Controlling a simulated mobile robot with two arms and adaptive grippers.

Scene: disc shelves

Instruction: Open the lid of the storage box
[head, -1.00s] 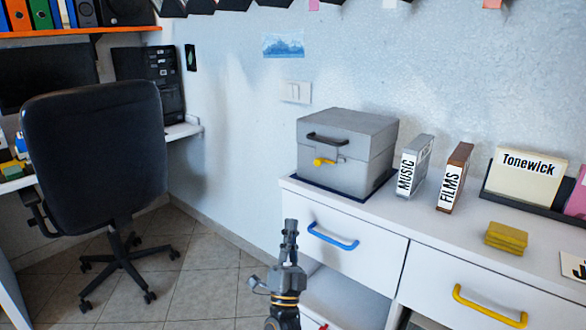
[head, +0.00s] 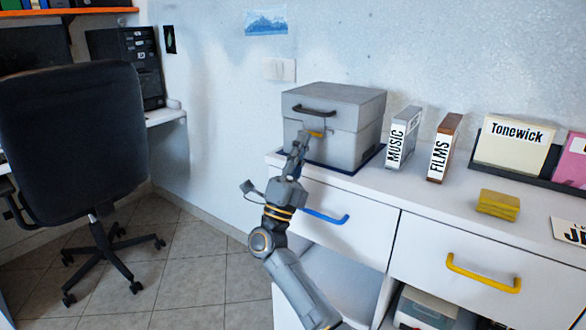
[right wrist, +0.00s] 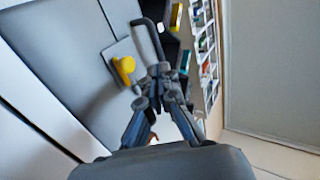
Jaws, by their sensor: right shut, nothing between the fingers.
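The grey storage box (head: 358,150) stands on the white cabinet's left end with its lid (head: 355,103) down. A dark handle (head: 314,111) is on the lid's front, with a yellow latch (head: 314,134) below it. In the right wrist view the latch (right wrist: 124,66) and handle (right wrist: 150,38) show beside my fingers. My right gripper (head: 299,145) is shut and empty, in front of the box near the latch; its fingertips (right wrist: 160,72) are together. It partly hides the box front, and I cannot tell whether it touches. My left gripper is not in view.
The MUSIC case (head: 404,137) and FILMS case (head: 444,148) stand right of the box. A yellow stack (head: 498,205) lies farther right. Drawer handles, blue (head: 325,216) and yellow (head: 484,273), stick out below. An office chair (head: 75,130) stands left, with open floor between.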

